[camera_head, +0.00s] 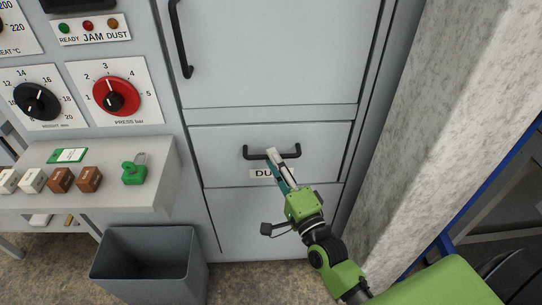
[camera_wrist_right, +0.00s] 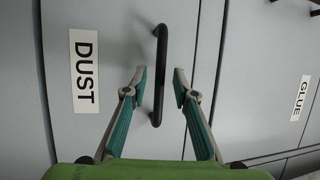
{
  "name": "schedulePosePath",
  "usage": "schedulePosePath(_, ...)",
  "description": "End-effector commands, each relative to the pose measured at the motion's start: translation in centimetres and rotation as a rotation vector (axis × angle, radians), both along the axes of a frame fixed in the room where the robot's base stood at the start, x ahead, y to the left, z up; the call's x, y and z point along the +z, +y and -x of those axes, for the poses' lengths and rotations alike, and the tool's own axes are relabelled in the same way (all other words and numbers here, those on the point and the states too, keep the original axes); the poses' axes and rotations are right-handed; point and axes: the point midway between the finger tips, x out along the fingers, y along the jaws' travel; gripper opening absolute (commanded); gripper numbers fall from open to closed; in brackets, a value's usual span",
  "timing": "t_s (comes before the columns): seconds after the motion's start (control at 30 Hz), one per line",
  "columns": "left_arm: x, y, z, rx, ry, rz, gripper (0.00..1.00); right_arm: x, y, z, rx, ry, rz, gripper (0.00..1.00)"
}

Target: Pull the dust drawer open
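The dust drawer (camera_head: 222,158) is a pale grey front low on the cabinet and looks shut. Its black bar handle (camera_head: 252,153) is partly covered by my right gripper (camera_head: 277,158) in the head view. In the right wrist view the handle (camera_wrist_right: 159,75) runs between the two spread fingertips of the right gripper (camera_wrist_right: 158,83), with a gap on each side. The DUST label (camera_wrist_right: 84,71) is beside the left finger there. My right gripper is open and holds nothing. My left gripper is not in view.
A grey bin (camera_head: 150,262) stands on the floor left of the drawer. A ledge (camera_head: 112,190) with brown and white blocks and a green padlock (camera_head: 134,172) is above it. A tall door (camera_head: 265,50) is above the drawer. A rough pale pillar (camera_head: 450,110) is at right.

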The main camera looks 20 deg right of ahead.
Motion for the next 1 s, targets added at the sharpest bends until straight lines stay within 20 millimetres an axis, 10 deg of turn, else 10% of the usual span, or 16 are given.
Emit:
schedulePosePath(0.53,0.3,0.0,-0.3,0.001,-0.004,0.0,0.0,0.3,0.1,-2.2,0.0,0.001,0.0,0.26)
schedulePosePath(0.67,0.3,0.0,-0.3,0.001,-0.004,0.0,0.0,0.3,0.1,-2.2,0.0,0.001,0.0,0.0)
schedulePosePath(1.0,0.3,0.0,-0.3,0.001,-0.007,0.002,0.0,0.3,0.0,-2.1,0.0,0.002,0.001,0.0)
